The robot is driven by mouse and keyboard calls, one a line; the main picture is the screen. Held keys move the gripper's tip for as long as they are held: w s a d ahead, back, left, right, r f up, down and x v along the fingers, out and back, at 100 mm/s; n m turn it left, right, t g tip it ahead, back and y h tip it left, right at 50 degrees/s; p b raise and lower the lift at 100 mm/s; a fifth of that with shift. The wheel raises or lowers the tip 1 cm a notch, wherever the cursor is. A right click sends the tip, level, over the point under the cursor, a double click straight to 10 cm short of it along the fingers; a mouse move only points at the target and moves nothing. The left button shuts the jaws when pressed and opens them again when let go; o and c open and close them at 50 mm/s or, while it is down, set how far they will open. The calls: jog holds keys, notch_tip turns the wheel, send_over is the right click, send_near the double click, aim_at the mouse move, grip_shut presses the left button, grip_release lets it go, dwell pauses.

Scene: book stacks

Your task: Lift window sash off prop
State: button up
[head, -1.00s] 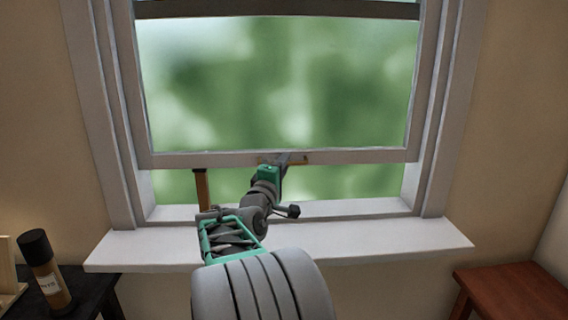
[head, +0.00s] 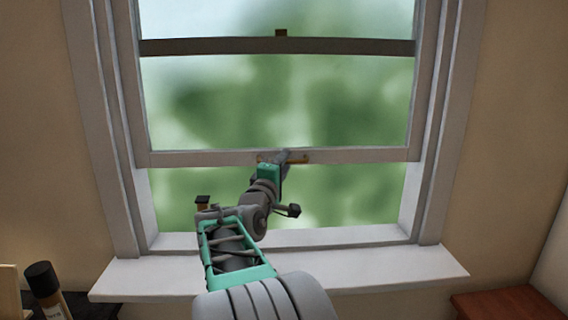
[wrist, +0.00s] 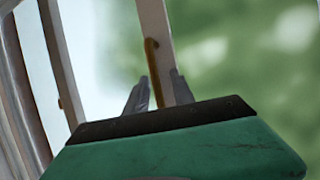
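The white window sash (head: 200,158) is raised in its frame in the head view, with its bottom rail level. A brass handle (head: 299,160) is on that rail. The wooden prop (head: 202,203) stands below and left, its dark top clear of the rail with a visible gap. My arm hides its lower part. My gripper (head: 284,157) is at the handle. In the wrist view, the two fingers of my gripper (wrist: 160,80) stand apart, with the brass handle (wrist: 152,60) between them and room beside it; contact is unclear.
The white sill (head: 370,272) runs below the window. A dark-capped bottle (head: 44,285) stands at lower left. A reddish wooden table or stool top (head: 510,303) is at lower right. Open space shows between rail and sill.

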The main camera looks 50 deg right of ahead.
jog(key=b+v, duration=0.1)
jog(key=v, duration=0.6)
jog(key=shift+s+a, duration=0.2)
jog(key=shift+a, duration=0.15)
jog(key=shift+f, duration=0.1)
jog(key=shift+w, duration=0.1)
